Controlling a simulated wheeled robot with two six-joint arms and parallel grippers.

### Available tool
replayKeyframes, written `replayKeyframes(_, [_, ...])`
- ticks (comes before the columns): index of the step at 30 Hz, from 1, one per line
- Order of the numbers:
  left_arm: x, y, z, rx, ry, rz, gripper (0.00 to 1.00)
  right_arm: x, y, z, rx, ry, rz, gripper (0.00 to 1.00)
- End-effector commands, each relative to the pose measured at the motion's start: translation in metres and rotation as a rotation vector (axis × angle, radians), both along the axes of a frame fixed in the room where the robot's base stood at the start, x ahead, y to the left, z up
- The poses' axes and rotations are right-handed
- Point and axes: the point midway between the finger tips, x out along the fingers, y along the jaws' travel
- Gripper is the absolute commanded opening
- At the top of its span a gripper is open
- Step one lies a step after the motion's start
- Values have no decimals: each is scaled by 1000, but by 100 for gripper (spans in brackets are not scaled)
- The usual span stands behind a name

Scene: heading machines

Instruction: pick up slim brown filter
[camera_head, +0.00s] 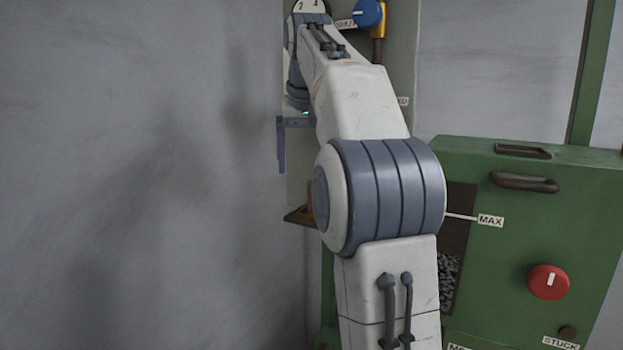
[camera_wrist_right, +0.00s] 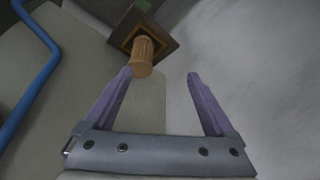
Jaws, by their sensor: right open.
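The slim brown filter (camera_wrist_right: 143,58) is a small ribbed cylinder in the right wrist view. It stands out from a dark brown square holder (camera_wrist_right: 165,42). My right gripper (camera_wrist_right: 160,75) is open and empty. Its left fingertip is close to the filter's near end, and the filter lies left of the middle of the gap; I cannot tell whether they touch. In the head view my right arm hides most of this spot. One purple finger of the right gripper (camera_head: 281,148) shows above the brown holder (camera_head: 297,217). My left gripper is not in view.
A green machine (camera_head: 590,215) with a red knob (camera_head: 548,282) and a dark handle (camera_head: 525,182) stands at the right. A blue knob (camera_head: 368,13) is on the panel at the top. A blue pipe (camera_wrist_right: 45,60) runs along the left of the wrist view. The left side shows bare grey wall.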

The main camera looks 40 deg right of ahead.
Motion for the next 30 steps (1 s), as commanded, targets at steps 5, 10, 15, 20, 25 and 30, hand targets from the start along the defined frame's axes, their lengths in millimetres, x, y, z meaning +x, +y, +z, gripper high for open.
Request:
replayKeyframes(5, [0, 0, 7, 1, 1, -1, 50, -10, -28, 17, -11, -15, -70, 89])
replayKeyframes(10, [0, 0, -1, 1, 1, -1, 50, -2, -34, -7, -11, -14, -74, 89])
replayKeyframes(15, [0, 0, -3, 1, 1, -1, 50, 5, -38, -23, -12, -17, -72, 89])
replayKeyframes(20, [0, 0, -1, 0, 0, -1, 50, 9, -41, -32, -12, -17, -72, 89])
replayKeyframes(25, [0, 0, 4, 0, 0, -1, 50, 17, -48, -54, -11, -15, -72, 89])
replayKeyframes(30, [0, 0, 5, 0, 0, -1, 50, 23, -52, -70, -14, -19, -72, 89])
